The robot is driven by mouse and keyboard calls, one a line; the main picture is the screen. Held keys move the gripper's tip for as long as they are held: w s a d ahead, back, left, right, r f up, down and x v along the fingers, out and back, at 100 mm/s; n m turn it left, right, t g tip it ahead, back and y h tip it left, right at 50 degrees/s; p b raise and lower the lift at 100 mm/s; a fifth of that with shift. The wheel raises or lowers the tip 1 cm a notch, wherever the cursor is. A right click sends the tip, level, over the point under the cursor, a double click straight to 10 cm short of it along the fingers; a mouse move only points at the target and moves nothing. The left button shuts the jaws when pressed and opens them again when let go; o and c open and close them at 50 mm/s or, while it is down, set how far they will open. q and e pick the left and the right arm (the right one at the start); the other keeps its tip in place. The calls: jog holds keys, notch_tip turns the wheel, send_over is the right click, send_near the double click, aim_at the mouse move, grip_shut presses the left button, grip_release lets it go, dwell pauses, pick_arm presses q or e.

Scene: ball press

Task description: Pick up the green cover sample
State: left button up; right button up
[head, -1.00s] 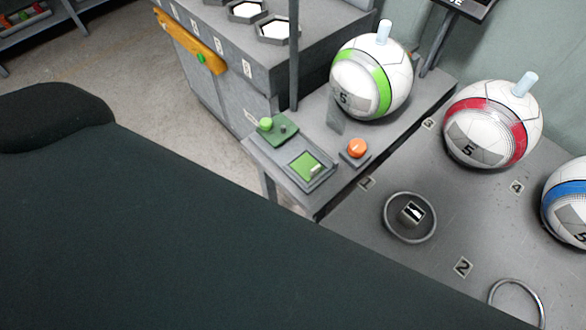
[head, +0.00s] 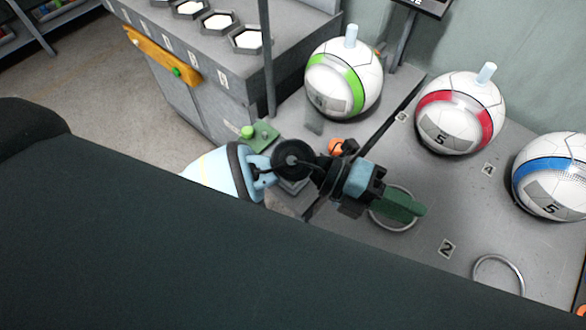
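The green cover sample, a green square seen in a small grey tray a second ago, is hidden now behind my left arm. Only a bit of grey tray edge (head: 293,187) shows below the arm. My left gripper (head: 408,206) has dark green fingers and points right. In the picture it lies over the metal ring (head: 376,222) at the near left of the bench, to the right of the tray. Whether its fingers are apart does not show, and I see nothing held in it. My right gripper is out of view.
A green plate with a round green knob (head: 248,132) is just behind the arm. An orange button (head: 336,146) is partly covered. Balls with green (head: 343,80), red (head: 460,115) and blue (head: 553,178) bands stand behind. Another ring (head: 498,275) lies at front right.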

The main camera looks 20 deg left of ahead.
pick_arm(q)
jog(key=w+a+f+m+g+y, duration=0.1)
jog(key=w+a+f+m+y, duration=0.1)
jog(key=a+f+m+y, duration=0.3)
jog(key=w+a+f+y, duration=0.1)
jog(key=w+a+y, duration=0.2)
jog(key=a, duration=0.2)
jog(key=w+a+f+n+t+y, duration=0.1)
jog(key=w+a+f+y, duration=0.1)
jog(key=a, duration=0.4)
jog(key=w+a+f+n+y, duration=0.1)
jog(key=w+a+f+y, duration=0.1)
jog(key=w+a+y, duration=0.2)
jog(key=shift+w+a+t+y, duration=0.2)
jog(key=shift+a+y, duration=0.15)
jog(key=shift+y, duration=0.25)
jog(key=shift+w+a+t+y, duration=0.1)
jog(key=shift+a+t+y, duration=0.1)
jog(key=shift+a+y, duration=0.3)
jog(key=shift+s+d+f, duration=0.1)
jog(key=shift+d+f, duration=0.05)
jog(key=shift+f, duration=3.75)
grip_shut()
